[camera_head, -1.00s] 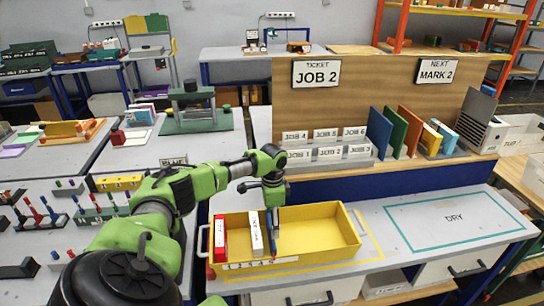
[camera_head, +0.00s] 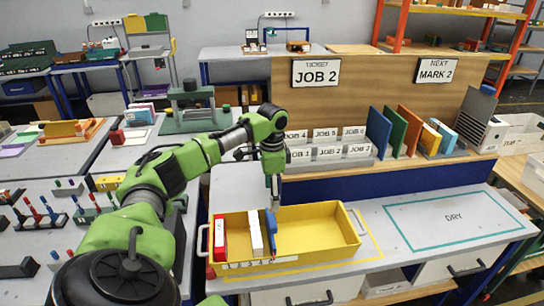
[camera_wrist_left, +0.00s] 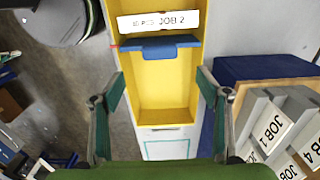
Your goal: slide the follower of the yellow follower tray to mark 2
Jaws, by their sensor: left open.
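The yellow follower tray (camera_head: 318,222) lies on the grey bench, with a row of small marks, too small to read, along its front. Its blue follower (camera_head: 271,236) stands upright across the tray, left of the middle. In the left wrist view the follower (camera_wrist_left: 158,47) is beside a white box (camera_wrist_left: 150,21) reading JOB 2. The white box (camera_head: 255,234) and a red-and-white box (camera_head: 219,238) stand left of the follower. My left gripper (camera_head: 274,198) is open and empty above the tray, near the follower's top. In its wrist view the open fingers (camera_wrist_left: 160,82) are apart from the follower. My right gripper is out of view.
A sign (camera_head: 436,70) reads NEXT MARK 2, another (camera_head: 316,72) reads JOB 2. Behind the tray is a rack of job cards (camera_head: 328,153) and coloured boards (camera_head: 392,132). The outlined DRY area (camera_head: 455,217) at right is empty. The tray's right part is empty.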

